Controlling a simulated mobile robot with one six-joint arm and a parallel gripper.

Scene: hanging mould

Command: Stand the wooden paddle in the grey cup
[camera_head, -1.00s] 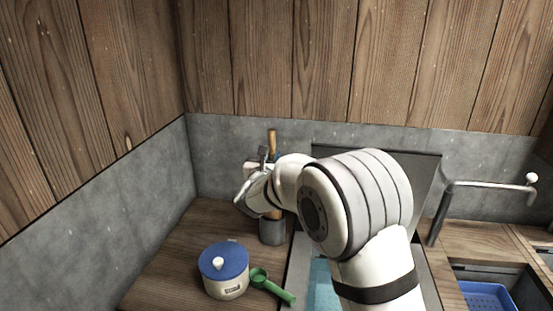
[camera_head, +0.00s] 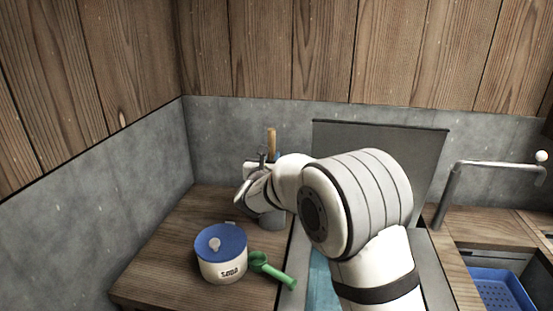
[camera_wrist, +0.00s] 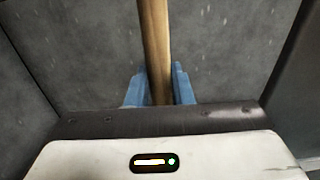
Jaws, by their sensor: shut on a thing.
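My gripper is shut on the wooden paddle, one blue finger on each side of its shaft in the wrist view (camera_wrist: 158,88). The paddle (camera_wrist: 155,40) runs up out of that view. In the head view the paddle's top (camera_head: 271,140) rises nearly upright above my gripper (camera_head: 268,165). The grey cup (camera_head: 273,221) stands on the wooden counter right below my gripper, partly covered by my wrist. The paddle's lower end is hidden, so I cannot tell whether it touches the cup's bottom.
A sink panel (camera_head: 400,150), a tap (camera_head: 480,166) and a blue basket (camera_head: 495,290) lie to the right. A grey wall is behind.

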